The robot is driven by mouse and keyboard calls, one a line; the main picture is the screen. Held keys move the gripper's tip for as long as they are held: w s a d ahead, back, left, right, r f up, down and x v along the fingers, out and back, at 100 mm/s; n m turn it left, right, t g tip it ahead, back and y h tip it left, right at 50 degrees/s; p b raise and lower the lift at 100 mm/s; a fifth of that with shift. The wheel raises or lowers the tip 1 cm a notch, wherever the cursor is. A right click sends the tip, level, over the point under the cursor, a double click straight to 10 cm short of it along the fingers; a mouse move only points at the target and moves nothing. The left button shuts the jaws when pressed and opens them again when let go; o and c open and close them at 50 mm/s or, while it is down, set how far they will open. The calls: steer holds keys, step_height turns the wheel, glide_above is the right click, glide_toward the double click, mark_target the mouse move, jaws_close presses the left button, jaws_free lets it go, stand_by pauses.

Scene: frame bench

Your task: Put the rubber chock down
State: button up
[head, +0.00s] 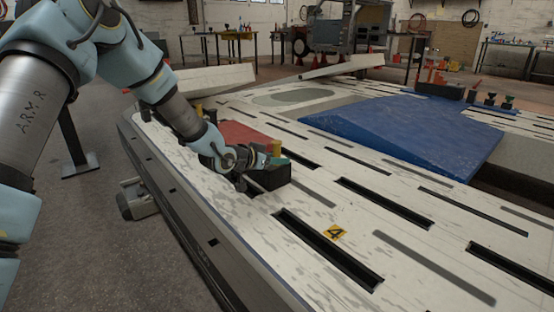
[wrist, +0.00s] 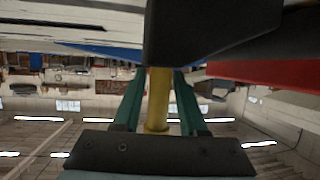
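The rubber chock (head: 270,177) is a black block with a yellow upright handle (head: 276,148). It is at the near left part of the frame bench (head: 310,200), beside a red panel. My gripper (head: 277,158) is at the handle. In the wrist view the green fingers of my gripper (wrist: 160,88) close in on both sides of the yellow handle (wrist: 158,100), and the dark chock (wrist: 205,25) fills the top middle. The chock's underside is hidden, so I cannot tell whether it touches the bench.
The red panel (head: 240,134) lies just behind the chock. A blue ramp-like panel (head: 400,130) covers the bench's far right. Long dark slots cut the pale deck, and a yellow marker with a 4 (head: 335,232) lies front right of the chock. The deck around the marker is bare.

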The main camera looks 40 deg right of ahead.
steer(key=shift+o, duration=1.1)
steer(key=shift+r, duration=0.1)
steer(key=shift+a+r, duration=0.2)
steer(key=shift+a, duration=0.05)
steer(key=p+v, duration=0.4)
steer(key=v, duration=0.7)
steer(key=shift+a, duration=0.15)
steer(key=shift+a, duration=0.1)
